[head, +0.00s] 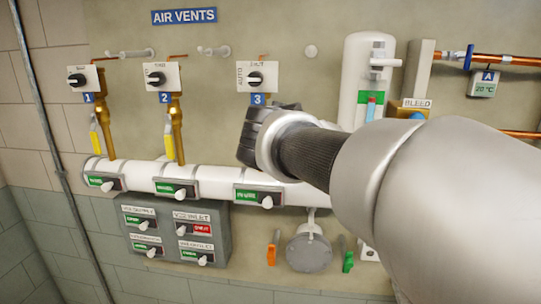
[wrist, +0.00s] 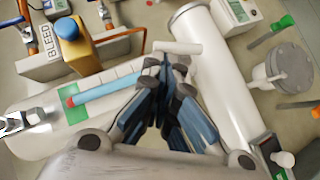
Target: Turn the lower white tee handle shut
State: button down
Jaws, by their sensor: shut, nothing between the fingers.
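The white vessel (wrist: 105,77) with a pale blue sight tube (wrist: 108,88) stretches across the left of the wrist view. The lower white tee handle (wrist: 182,47) is a short white bar near the tube's end, roughly lengthwise to the vessel. My gripper (wrist: 165,68) is shut and empty, its fingertips just beside this handle; I cannot tell whether they touch. The upper white tee handle (wrist: 20,122) is at the far left. In the head view the vessel (head: 357,75) and upper handle (head: 386,62) show behind my arm, which hides the lower handle and my fingertips.
A white horizontal pipe (head: 220,183) with several green-labelled valves runs close by, also in the wrist view (wrist: 210,65). The BLEED box (wrist: 80,45), a round grey flange (head: 309,252), an orange handle (head: 272,254) and a green handle (head: 347,262) are nearby.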

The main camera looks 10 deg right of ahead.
jog(key=shift+s+d+r+m+y+p, duration=0.15)
jog(key=shift+d+r+m+y+p, duration=0.15)
jog(key=shift+d+m+y, duration=0.5)
jog(key=shift+s+d+r+m+y+p, duration=0.15)
jog(key=shift+d+r+m+y, duration=0.2)
jog(key=shift+y, duration=0.85)
jog(key=shift+s+d+f+m+t+y+p, duration=0.15)
jog(key=shift+d+m+y+p, duration=0.2)
jog(key=shift+y, duration=0.3)
jog(key=shift+s+d+r+m+t+y+p, duration=0.1)
jog(key=shift+d+m+t+y+p, duration=0.1)
jog(key=shift+m+y, duration=0.3)
jog(key=shift+s+d+f+m+t+y+p, duration=0.15)
jog(key=shift+d+m+y+p, duration=0.15)
jog(key=shift+y, duration=0.45)
jog(key=shift+d, duration=0.25)
dwell(1.7)
jog(key=shift+r, duration=0.1)
dwell(1.3)
